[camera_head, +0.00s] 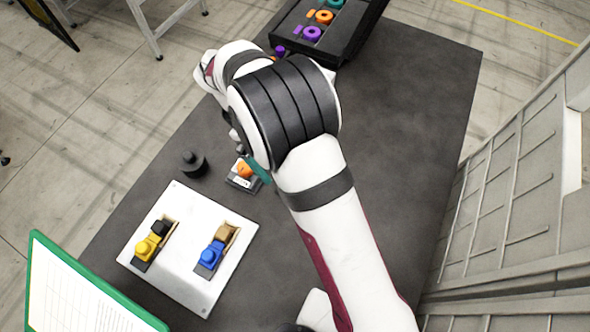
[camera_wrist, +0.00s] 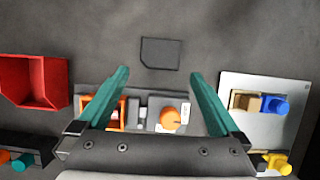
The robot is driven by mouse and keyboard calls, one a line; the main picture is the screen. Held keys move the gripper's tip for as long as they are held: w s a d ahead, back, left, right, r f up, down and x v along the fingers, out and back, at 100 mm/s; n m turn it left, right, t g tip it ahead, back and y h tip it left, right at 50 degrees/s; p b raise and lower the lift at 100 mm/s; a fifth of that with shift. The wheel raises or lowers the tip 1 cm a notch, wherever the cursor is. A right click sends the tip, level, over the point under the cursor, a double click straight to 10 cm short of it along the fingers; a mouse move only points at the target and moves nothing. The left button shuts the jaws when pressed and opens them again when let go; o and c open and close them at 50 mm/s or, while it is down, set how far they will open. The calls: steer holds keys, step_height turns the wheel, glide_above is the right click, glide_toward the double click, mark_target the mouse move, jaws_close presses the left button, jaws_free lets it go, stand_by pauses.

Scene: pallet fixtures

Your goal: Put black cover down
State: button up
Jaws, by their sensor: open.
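A flat dark square piece with one cut corner (camera_wrist: 160,53), which looks like the black cover, lies flat on the grey table just beyond my fingertips in the wrist view. My gripper (camera_wrist: 159,74) is open, its two teal fingers apart with nothing held between them. In the head view my arm hides this dark square, and only a bit of teal finger (camera_head: 259,170) shows. An orange knob (camera_wrist: 168,117) on a small fixture sits between my fingers, nearer the wrist. It also shows in the head view (camera_head: 244,169).
A metal plate (camera_head: 183,284) holds yellow and blue parts. A red bin (camera_wrist: 35,80) lies left in the wrist view. A dark tray (camera_head: 347,46) of coloured parts is at the back. Table right of my arm is clear.

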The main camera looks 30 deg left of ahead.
steer(key=x, duration=0.8)
steer(key=shift+d+f, duration=0.15)
steer(key=shift+d, duration=0.05)
steer(key=c, duration=1.2)
steer(key=shift+o, duration=0.2)
